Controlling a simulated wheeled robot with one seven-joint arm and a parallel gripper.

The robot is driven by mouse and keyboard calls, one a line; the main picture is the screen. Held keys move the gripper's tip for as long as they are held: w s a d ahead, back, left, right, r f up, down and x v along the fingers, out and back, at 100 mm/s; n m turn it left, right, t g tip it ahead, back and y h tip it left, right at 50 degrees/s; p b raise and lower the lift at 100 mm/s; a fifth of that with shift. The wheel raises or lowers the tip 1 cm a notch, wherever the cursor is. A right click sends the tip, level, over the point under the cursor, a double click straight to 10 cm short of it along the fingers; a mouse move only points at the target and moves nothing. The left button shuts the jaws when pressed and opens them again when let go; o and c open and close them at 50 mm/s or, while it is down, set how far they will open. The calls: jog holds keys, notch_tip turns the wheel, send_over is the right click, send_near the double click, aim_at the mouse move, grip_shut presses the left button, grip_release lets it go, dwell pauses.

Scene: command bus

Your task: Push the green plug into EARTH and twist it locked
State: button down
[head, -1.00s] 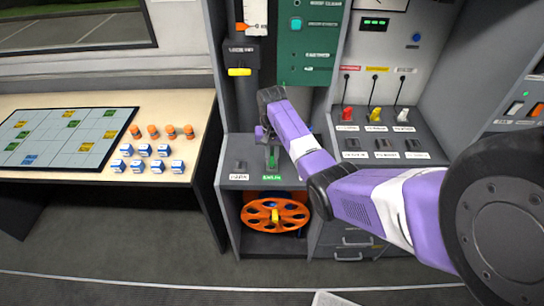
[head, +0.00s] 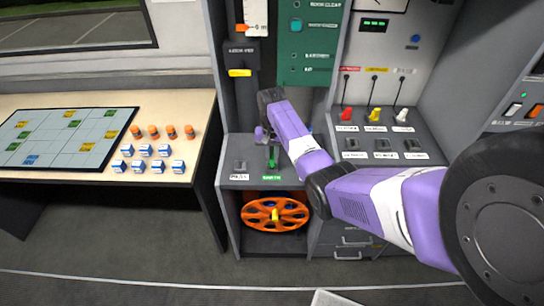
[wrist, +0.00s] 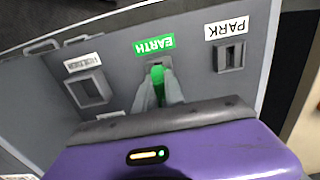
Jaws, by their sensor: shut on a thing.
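The green plug (wrist: 158,82) is between the fingertips of my gripper (wrist: 158,92) in the wrist view, shut on it. The plug's tip is at the EARTH socket (wrist: 156,62), just below the green EARTH label (wrist: 154,44); how deep it sits is hidden by the fingers. In the head view the green plug (head: 271,157) stands upright over the EARTH position, above the green label (head: 271,177). My gripper (head: 268,140) comes down on it from above, partly hidden by my wrist.
The PARK socket (wrist: 229,56) is empty beside EARTH. Red (head: 346,114), yellow (head: 375,115) and white (head: 401,116) plugs stand on the right panel. An orange cable reel (head: 276,213) sits below the ledge. A desk with a board (head: 62,137) stands at left.

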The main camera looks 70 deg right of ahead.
jog(key=shift+f+b, duration=0.5)
jog(key=shift+f, duration=0.4)
dwell(0.8)
jog(key=shift+a+r+m+p, duration=0.1)
jog(key=shift+m+p, duration=0.35)
jog(key=shift+m, duration=1.55)
jog(key=shift+m+p, duration=0.45)
jog(key=shift+m, duration=0.45)
jog(key=shift+f+m, duration=0.2)
jog(key=shift+m, duration=0.9)
jog(key=shift+s+m+p, duration=0.1)
jog(key=shift+m+p, duration=0.2)
jog(key=shift+m, duration=0.7)
